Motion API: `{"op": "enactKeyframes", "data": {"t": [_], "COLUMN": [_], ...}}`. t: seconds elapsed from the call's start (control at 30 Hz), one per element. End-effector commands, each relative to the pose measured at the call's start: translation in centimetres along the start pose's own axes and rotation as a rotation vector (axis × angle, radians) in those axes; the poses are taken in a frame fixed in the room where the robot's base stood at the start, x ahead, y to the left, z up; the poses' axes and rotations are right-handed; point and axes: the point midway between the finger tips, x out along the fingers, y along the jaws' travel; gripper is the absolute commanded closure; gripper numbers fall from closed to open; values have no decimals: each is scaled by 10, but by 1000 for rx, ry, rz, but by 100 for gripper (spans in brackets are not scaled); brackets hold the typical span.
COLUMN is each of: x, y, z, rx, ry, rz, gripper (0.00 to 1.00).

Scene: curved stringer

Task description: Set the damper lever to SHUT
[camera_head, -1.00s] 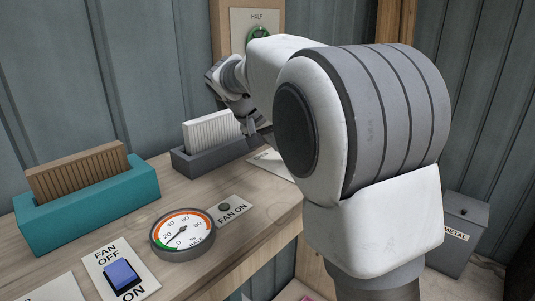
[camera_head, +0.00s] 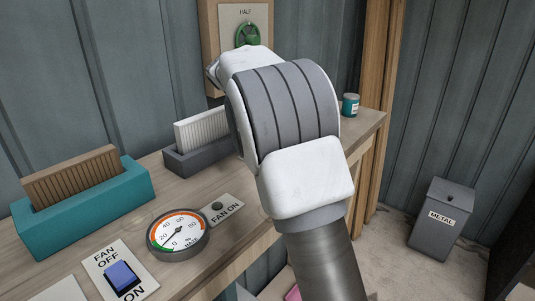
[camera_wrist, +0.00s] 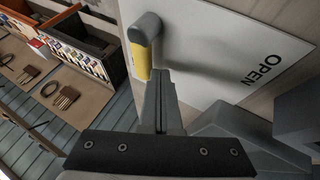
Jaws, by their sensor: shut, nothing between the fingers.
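In the wrist view a handle with a dark grey cap and a yellow grip (camera_wrist: 141,58) stands over a white plate (camera_wrist: 228,52) marked OPEN. My gripper (camera_wrist: 162,78) is shut and empty, its tips close to the lower end of that handle; I cannot tell whether they touch. In the head view a white plate marked HALF (camera_head: 244,13) with a green round part (camera_head: 248,34) is on a wooden board at the back wall. I cannot tell whether both views show the same plate. My arm hides my gripper in the head view.
The bench holds a teal holder (camera_head: 95,211) with a brown filter, a grey holder (camera_head: 190,162) with a white filter, a gauge (camera_head: 177,233), a fan switch (camera_head: 121,275) and a teal can (camera_head: 350,105). A METAL bin (camera_head: 440,215) stands on the floor right.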

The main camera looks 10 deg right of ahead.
Motion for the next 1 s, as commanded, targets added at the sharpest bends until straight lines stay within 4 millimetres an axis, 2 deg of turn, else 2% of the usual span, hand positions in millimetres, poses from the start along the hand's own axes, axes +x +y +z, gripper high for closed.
{"op": "enactKeyframes", "data": {"t": [0.7,0.87,1.0], "x": [0,-17,-46], "y": [1,0,0], "z": [-1,-2,-2], "rx": [-1,-2,-1], "ry": [1,3,5], "rz": [-1,-3,-5], "gripper": [100,100,100]}}
